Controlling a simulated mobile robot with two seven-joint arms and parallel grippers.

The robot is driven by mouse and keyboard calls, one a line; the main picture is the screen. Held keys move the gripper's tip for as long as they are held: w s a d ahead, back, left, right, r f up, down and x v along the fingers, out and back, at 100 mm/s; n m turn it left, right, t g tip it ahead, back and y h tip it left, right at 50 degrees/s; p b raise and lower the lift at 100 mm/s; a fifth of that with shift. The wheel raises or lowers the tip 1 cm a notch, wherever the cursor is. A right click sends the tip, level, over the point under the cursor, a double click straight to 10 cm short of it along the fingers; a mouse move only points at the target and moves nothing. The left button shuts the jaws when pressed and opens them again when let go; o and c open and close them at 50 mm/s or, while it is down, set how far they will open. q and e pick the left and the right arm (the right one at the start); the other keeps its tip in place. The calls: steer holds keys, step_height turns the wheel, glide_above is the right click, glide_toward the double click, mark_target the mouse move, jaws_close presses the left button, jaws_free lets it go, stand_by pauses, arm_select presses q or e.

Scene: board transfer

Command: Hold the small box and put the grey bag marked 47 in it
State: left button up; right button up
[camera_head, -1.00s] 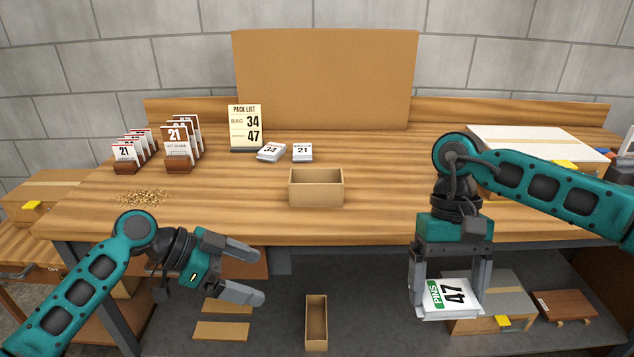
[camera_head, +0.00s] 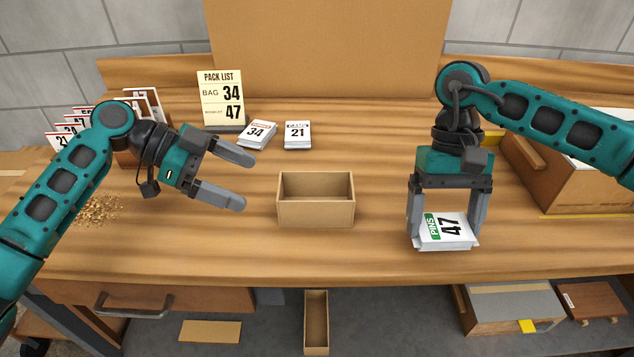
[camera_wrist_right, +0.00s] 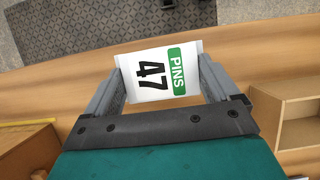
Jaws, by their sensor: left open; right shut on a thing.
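The small box (camera_head: 316,212) is an open, empty cardboard box standing upright on the workbench, near its middle. Part of it shows at the right edge of the right wrist view (camera_wrist_right: 299,127). My right gripper (camera_head: 446,222) is shut on the bag marked 47 (camera_head: 440,233), a pale bag with a green PINS label. The bag also shows between the fingers in the right wrist view (camera_wrist_right: 148,75). It is to the right of the box and apart from it. My left gripper (camera_head: 243,180) is open and empty, left of the box, its fingers pointing towards it.
A pack list sign (camera_head: 221,100) reading 34 and 47 stands behind. A bag marked 34 (camera_head: 257,134) and one marked 21 (camera_head: 297,134) lie behind the box. Card racks and scattered grains (camera_head: 98,210) are at left; a large carton (camera_head: 575,170) is at right.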

mark_target(288, 198)
arm_select(q)
steer(key=shift+w+d+f, duration=0.1)
arm_select(e)
steer(key=shift+w, duration=0.15)
arm_select(q)
steer(key=b+x, duration=0.2)
steer(key=x, duration=0.7)
steer(key=shift+d+f+b, duration=0.1)
steer(key=shift+d+b, duration=0.25)
steer(key=shift+b, duration=0.05)
arm_select(e)
step_height(288, 198, down, 3)
steer(key=shift+r, duration=0.15)
arm_select(q)
steer(key=shift+c, duration=0.5)
steer(key=c, duration=0.5)
